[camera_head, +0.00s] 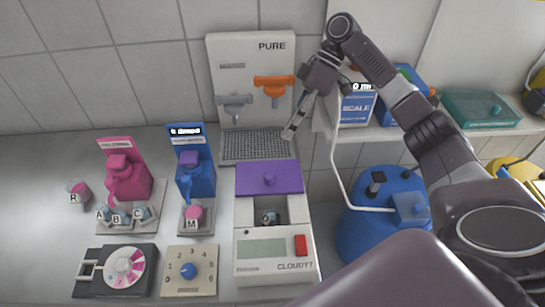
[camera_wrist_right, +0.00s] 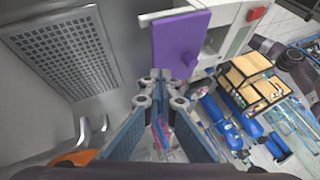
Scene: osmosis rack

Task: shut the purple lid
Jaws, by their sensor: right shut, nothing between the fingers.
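My right gripper (camera_head: 289,131) is shut and empty, above and behind the lid, near the grating's right edge, and apart from the lid. My left gripper is not in view.
The PURE dispenser (camera_head: 225,60) with orange and grey taps stands behind, over a metal grating (camera_head: 255,147). Pink (camera_head: 128,182) and blue (camera_head: 196,183) dispensers stand left of the device. A blue tank (camera_head: 365,250) is at the right. A shelf with a SCALE box (camera_head: 356,108) is beside my right arm.

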